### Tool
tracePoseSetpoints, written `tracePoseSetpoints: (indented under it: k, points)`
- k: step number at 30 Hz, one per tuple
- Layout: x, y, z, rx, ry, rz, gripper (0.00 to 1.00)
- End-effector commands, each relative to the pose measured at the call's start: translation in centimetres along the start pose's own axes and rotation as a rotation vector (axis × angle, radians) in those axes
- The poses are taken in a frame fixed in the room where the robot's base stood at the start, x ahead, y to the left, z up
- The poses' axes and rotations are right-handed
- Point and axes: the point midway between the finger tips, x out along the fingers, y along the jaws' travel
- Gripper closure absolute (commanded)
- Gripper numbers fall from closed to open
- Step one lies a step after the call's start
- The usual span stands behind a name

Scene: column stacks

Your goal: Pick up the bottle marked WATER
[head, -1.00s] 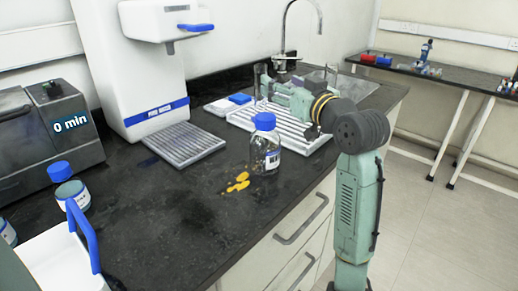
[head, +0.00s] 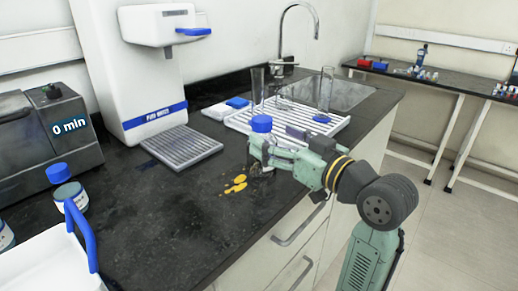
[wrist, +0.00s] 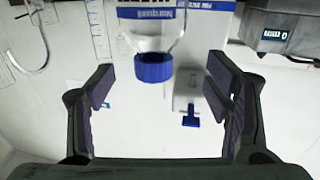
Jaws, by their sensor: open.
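A clear bottle with a blue cap (head: 261,123) stands upright on the dark counter, its body largely hidden behind my gripper (head: 258,152). In the wrist view, which looks upside down, the blue cap (wrist: 153,68) and clear neck show between the two spread fingers of my gripper (wrist: 160,80), with a gap on each side. I cannot read its label. Another blue-capped bottle (head: 70,195) with a pale label stands at the left, and part of a third (head: 5,236) shows at the left edge. Their labels are too small to read.
Yellow spots (head: 235,186) lie on the counter beside the bottle. Behind it are a white rack (head: 238,122) with glass cylinders, a grey drip tray (head: 182,148) and the water dispenser (head: 150,105). A white tray with a blue handle (head: 45,262) is at front left.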

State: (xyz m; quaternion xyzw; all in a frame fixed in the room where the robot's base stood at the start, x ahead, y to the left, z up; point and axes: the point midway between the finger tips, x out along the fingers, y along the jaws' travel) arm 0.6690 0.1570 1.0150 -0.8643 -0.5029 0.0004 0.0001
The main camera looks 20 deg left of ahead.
Motion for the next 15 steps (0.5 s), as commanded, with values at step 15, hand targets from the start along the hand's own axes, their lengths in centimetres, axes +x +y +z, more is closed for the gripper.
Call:
tracePoseSetpoints:
  k: [15]
  points:
    - [5.7,0.7,0.4,0.000,-0.001,-0.001,0.28]
